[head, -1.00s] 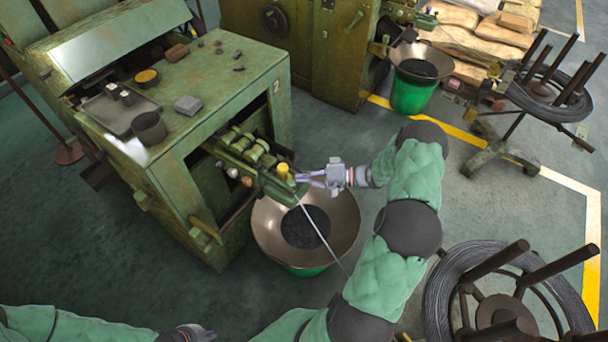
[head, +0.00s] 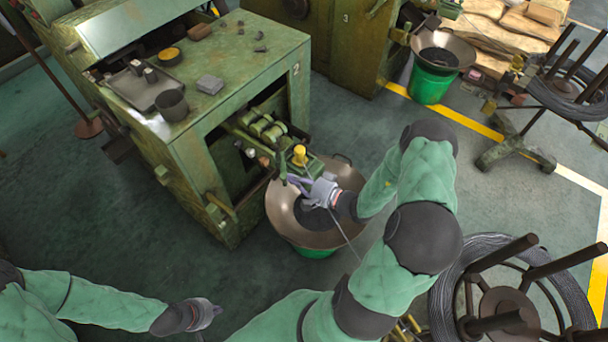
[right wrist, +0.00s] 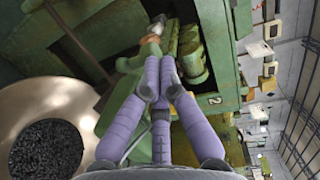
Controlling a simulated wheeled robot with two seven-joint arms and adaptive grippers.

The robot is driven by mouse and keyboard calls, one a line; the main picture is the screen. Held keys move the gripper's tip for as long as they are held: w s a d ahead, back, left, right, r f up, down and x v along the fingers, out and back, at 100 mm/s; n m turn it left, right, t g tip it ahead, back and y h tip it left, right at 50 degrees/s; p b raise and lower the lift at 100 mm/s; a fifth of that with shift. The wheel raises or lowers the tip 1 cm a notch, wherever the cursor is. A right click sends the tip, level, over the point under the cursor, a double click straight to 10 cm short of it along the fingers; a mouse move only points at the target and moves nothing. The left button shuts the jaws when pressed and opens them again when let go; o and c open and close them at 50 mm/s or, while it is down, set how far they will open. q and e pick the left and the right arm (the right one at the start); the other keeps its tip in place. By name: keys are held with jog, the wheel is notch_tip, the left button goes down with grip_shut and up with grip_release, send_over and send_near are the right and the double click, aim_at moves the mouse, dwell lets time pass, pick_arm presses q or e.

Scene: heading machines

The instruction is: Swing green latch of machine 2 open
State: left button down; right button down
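Machine 2 (head: 240,120), a worn green machine with a "2" on its corner, stands left of centre in the head view. Its green latch (head: 283,168) is a short upright piece at the end of the roller block, beside a yellow knob (head: 299,153). My right gripper (head: 293,181) is at the latch, its purple fingers drawn together. In the right wrist view the fingertips (right wrist: 160,62) lie against the green latch part (right wrist: 130,63); whether it is between them is unclear. My left gripper (head: 205,313) is low in the head view, away from the machine; its fingers are unclear.
A wide pan on a green bucket (head: 345,181) stands under my right gripper, with a thin wire crossing it. A wire coil stand (head: 445,290) is at the lower right. Machine 3 (head: 335,50) stands behind. Open floor lies left of machine 2.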

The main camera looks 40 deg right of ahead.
pick_arm(q)
jog(key=shift+f, duration=0.2)
pick_arm(e)
jog(key=shift+w+a, duration=0.3)
jog(key=shift+a, duration=0.35)
jog(key=shift+w+a, duration=0.35)
jog(key=shift+a, duration=0.25)
jog(key=shift+w+a, duration=0.3)
jog(key=shift+a, duration=0.35)
